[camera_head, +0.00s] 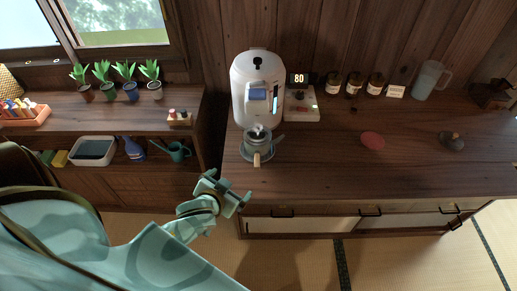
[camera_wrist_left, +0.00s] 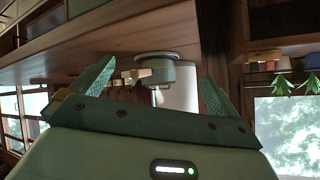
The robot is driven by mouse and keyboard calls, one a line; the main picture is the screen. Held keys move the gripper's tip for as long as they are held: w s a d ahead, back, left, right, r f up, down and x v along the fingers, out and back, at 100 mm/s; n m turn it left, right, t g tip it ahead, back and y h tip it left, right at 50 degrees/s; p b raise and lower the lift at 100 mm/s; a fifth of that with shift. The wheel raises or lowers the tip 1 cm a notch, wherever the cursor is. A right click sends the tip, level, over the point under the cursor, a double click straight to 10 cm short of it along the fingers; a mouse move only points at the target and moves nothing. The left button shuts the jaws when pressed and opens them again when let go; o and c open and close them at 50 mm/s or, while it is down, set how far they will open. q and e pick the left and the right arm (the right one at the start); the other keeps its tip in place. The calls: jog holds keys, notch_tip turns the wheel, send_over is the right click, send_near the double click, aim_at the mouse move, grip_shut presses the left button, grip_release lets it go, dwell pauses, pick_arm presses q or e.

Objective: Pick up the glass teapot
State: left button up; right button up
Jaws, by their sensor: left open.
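A small grey-green, glassy-looking teapot (camera_head: 257,143) with a pale wooden handle stands on a round saucer (camera_head: 244,155) on the counter, in front of the white machine. Its handle points toward the front edge, and its spout points right. My left gripper (camera_head: 228,187) is open and empty, in front of the counter edge and to the lower left of the teapot, apart from it. In the left wrist view, which is upside down, the teapot (camera_wrist_left: 160,73) shows between the open fingers, some way beyond them. My right gripper is not in view.
The white machine (camera_head: 257,85) stands close behind the teapot. A lower shelf holds a watering can (camera_head: 176,151).

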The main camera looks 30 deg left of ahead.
aim_at(254, 140)
pick_arm(q)
jog(key=w+r+n+t, duration=0.3)
jog(key=w+r, duration=0.2)
jog(key=w, duration=0.1)
jog(key=b+x, duration=0.1)
jog(key=x, duration=0.2)
jog(key=b+x, duration=0.1)
jog(key=x, duration=0.1)
jog(key=b+x, duration=0.1)
jog(key=x, duration=0.2)
jog(key=shift+w+a+f, duration=0.15)
jog(key=shift+w+a, duration=0.05)
jog(key=shift+a, duration=0.15)
jog(key=shift+h, duration=0.3)
jog(key=b+x, duration=0.2)
jog(key=x, duration=0.4)
jog(key=shift+a, duration=0.2)
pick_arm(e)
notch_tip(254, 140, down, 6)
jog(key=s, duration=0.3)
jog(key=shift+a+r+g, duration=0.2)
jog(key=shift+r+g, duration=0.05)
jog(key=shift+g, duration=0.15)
pick_arm(q)
jog(key=c, duration=1.3)
jog(key=shift+r, duration=0.25)
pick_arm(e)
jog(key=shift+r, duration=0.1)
